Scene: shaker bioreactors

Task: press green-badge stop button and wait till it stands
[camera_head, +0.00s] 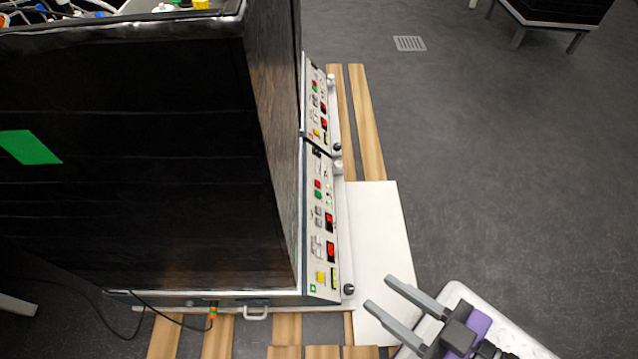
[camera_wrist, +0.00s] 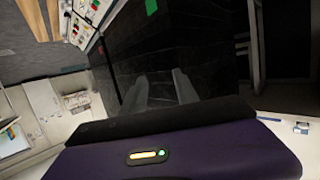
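The nearer shaker (camera_head: 150,160) is a large black box with a green patch (camera_head: 30,147) on its side. Its narrow control panel (camera_head: 323,225) faces right and bears a small green badge (camera_head: 312,288) at its near end. A red button (camera_head: 317,185) and a green button (camera_head: 318,195) sit side by side at the panel's far half; labels are too small to read. My gripper (camera_head: 378,292) is open and empty, to the right of the panel and apart from it. In the wrist view, the two fingers stand apart before the black side, with a panel at upper left (camera_wrist: 85,20).
A second, similar panel (camera_head: 318,105) continues behind the nearer one. Round knobs (camera_head: 348,289) stick out along the panels' edge. A white board (camera_head: 380,235) lies over wooden slats (camera_head: 366,120) beside the panel. Grey floor (camera_head: 500,150) to the right is open.

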